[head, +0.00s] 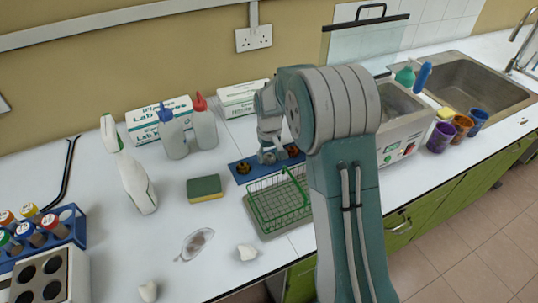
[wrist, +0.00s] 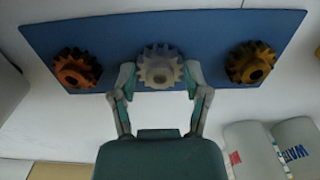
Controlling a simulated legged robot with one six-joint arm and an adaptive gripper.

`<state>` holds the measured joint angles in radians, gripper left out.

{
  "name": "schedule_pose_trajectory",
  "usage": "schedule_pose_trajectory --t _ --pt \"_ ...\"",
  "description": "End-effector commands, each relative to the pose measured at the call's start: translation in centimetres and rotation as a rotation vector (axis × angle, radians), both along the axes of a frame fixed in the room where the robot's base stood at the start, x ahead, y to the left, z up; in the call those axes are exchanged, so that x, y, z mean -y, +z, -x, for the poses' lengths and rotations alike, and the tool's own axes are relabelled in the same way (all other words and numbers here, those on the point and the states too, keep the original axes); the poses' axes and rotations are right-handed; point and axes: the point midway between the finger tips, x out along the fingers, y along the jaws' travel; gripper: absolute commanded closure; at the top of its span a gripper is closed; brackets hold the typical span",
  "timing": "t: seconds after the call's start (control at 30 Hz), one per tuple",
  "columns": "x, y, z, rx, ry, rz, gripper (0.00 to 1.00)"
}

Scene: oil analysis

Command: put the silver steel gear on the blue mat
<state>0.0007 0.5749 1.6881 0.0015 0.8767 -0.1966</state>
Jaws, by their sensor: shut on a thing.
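The silver steel gear (wrist: 160,66) is between the two fingertips of my gripper (wrist: 160,80) in the wrist view. My gripper is shut on it from both sides. The gear appears over the blue mat (wrist: 110,37), near the middle of its length; I cannot tell whether it touches the mat. In the head view my gripper (head: 272,156) is down at the blue mat (head: 257,172), and the silver gear is hidden there. A copper-coloured gear (wrist: 77,68) and a brass-coloured gear (wrist: 250,63) lie on the mat, one on each side.
A green wire basket (head: 280,203) stands just in front of the mat. A sponge (head: 204,187) lies to the left. Squeeze bottles (head: 172,135) and boxes (head: 160,118) stand behind. A white machine (head: 402,125) and a sink (head: 470,85) are to the right.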

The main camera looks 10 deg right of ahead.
Motion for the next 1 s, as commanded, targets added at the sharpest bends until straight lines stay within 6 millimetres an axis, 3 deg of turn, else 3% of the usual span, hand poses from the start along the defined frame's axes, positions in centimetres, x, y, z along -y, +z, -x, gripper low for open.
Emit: schedule_pose_trajectory --t 0.1,0.13,0.2,0.67,0.77,1.0 --pt "0.0 -0.2 0.0 0.000 0.000 0.000 0.94" --pt "0.0 -0.2 0.0 -0.001 0.000 0.000 0.35" --pt "0.0 -0.2 0.0 -0.001 0.000 0.000 0.05" --pt "0.0 0.0 0.0 0.000 0.000 0.000 0.05" --pt "0.0 1.0 0.0 0.001 0.000 0.000 0.05" --pt "0.0 5.9 -0.1 0.004 0.000 0.000 0.05"
